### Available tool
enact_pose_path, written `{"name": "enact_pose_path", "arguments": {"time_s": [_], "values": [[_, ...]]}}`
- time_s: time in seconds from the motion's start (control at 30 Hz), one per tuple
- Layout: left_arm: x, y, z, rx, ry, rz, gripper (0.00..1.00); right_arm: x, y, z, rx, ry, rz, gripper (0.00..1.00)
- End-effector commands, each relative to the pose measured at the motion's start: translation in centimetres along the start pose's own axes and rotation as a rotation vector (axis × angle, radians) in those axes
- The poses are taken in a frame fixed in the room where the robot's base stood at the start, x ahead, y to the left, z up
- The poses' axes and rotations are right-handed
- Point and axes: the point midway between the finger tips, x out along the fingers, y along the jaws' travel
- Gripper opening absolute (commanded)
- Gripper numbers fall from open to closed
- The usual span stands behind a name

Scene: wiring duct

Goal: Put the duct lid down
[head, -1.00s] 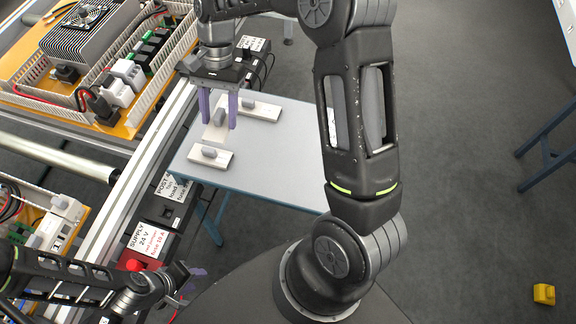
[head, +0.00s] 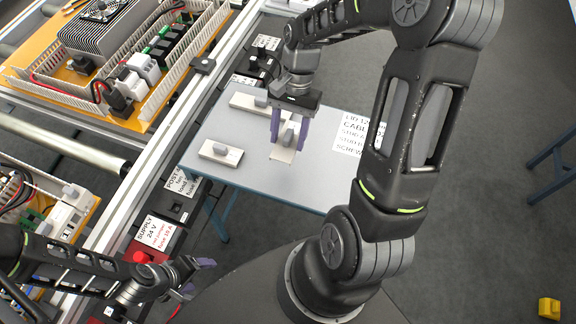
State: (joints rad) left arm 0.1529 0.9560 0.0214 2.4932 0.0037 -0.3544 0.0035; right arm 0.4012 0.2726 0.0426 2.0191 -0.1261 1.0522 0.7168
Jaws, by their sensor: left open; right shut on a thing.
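My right gripper (head: 290,132), with purple fingers, is shut on the grey knob of a short cream duct lid (head: 283,154) over the light grey-blue table (head: 235,185). I cannot tell whether this lid touches the table. Two similar lids with grey knobs lie on the table: one at the front left (head: 219,154) and one behind (head: 243,101), partly hidden by the gripper. My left gripper (head: 200,273) is open and empty at the lower left, away from the lids, near the red supply box (head: 148,252).
A printed sheet (head: 352,137) lies on the table right of the held lid, partly behind my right arm. A metal rail and labelled boxes (head: 182,188) run along the table's left side. Wired panels with slotted ducts (head: 165,95) stand further left. The table's front is clear.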

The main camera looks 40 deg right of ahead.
Motion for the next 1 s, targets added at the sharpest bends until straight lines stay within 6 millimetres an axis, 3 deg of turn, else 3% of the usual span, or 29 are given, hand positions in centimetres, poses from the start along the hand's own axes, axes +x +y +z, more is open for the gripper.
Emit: {"name": "enact_pose_path", "arguments": {"time_s": [0.17, 0.43, 0.83, 1.0], "values": [[-0.1, 0.1, 0.0, 0.000, 0.000, 0.000, 0.72, 0.8, 0.0, -0.3, 0.002, -0.003, 0.001, 0.16], [-0.6, 0.2, 0.1, -0.001, -0.002, -0.002, 0.72, 4.8, 0.0, -1.9, 0.001, -0.004, 0.002, 0.16], [-0.6, 0.2, 0.1, -0.002, -0.002, -0.002, 0.72, 5.6, -0.1, -2.3, 0.001, -0.001, 0.001, 0.16], [-1.0, 0.3, 0.1, -0.002, -0.003, -0.003, 0.72, 7.5, 0.0, -3.0, 0.002, -0.004, 0.002, 0.16]]}}
